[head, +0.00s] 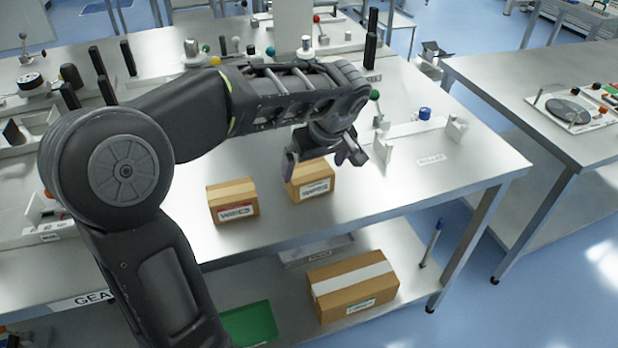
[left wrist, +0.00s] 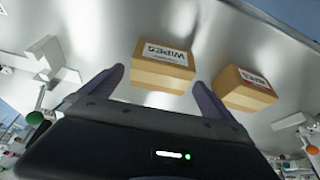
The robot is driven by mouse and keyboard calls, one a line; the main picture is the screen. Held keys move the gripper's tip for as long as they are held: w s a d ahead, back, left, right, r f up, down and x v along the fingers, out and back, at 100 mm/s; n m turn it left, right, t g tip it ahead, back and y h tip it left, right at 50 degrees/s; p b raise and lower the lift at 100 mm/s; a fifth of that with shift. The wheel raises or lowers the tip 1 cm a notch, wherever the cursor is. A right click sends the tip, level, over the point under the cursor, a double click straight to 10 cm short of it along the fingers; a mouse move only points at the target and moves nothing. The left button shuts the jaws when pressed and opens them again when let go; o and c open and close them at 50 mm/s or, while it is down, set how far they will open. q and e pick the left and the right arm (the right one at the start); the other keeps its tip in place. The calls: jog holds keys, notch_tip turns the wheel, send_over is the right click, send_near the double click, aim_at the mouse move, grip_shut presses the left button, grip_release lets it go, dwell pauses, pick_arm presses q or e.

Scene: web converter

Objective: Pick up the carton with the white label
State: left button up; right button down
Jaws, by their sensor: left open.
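The carton with the white label (head: 312,186) stands on the metal bench near its front edge, a small brown box with dark print on its label. My left gripper (head: 320,160) is open above and behind it, and one finger hides part of its top. In the left wrist view the same carton (left wrist: 163,72) shows ahead, between the two open fingertips. I cannot tell whether they touch it. A second carton (head: 233,201), with a red and white label, stands just left of it; in the left wrist view this one (left wrist: 244,90) is outside the fingers, to the right. My right gripper is not in view.
A larger taped box (head: 354,290) and a green tray (head: 250,324) are on the shelf below. A white fixture with a blue knob (head: 424,114) stands on the bench at right. Black posts stand behind my arm. The bench front right is clear.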

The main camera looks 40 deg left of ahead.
aim_at(310, 171)
pick_arm(q)
jog(key=p+x, duration=0.1)
jog(key=x, duration=0.4)
jog(key=shift+a, duration=0.2)
jog(key=shift+c, duration=0.2)
dwell(0.4)
jog(key=c, duration=1.1)
jog(key=shift+c, duration=0.2)
notch_tip(310, 171, up, 10)
